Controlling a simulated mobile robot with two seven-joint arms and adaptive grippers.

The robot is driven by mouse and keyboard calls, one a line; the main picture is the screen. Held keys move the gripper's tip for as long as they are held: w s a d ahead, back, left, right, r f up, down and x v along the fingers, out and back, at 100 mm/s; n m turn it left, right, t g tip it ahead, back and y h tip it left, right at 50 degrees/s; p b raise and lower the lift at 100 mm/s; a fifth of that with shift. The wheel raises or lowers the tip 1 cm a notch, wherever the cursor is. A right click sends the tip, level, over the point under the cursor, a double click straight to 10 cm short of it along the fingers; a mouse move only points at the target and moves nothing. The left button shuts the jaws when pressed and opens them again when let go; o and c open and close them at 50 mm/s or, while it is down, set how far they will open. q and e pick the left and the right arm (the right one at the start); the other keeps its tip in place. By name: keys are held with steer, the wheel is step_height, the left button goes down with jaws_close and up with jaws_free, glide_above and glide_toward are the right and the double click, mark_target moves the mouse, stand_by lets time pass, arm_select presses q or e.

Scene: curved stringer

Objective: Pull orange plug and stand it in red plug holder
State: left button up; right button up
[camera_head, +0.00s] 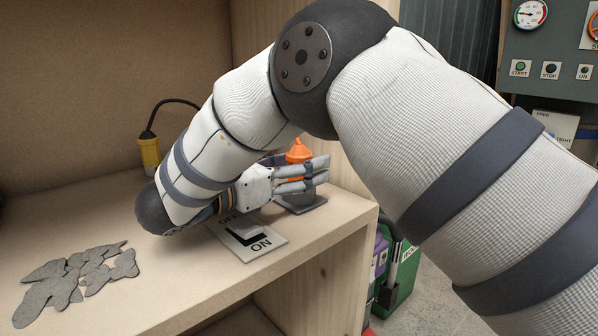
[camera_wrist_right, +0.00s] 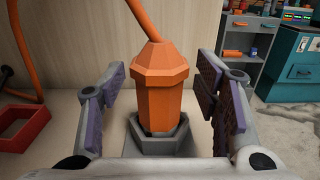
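The orange plug (camera_wrist_right: 157,84) stands upright in a grey socket (camera_wrist_right: 160,145) in the right wrist view, with an orange cable rising from its top. In the head view the plug (camera_head: 299,152) shows only in part behind my right gripper (camera_head: 305,174). The right gripper (camera_wrist_right: 162,95) is open, with one finger on each side of the plug and a visible gap on both sides. The red plug holder (camera_wrist_right: 22,125) is an open red frame at the left in the right wrist view; my arm hides it in the head view. My left gripper is not in view.
A switch plate (camera_head: 247,238) marked ON lies just in front of the gripper. A yellow plug (camera_head: 150,154) with a black cable stands at the back of the shelf. Flat grey pieces (camera_head: 75,275) lie at the front left. The shelf's right edge is close to the socket.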

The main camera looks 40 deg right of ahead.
steer(key=c, duration=1.2)
steer(key=shift+r, duration=0.1)
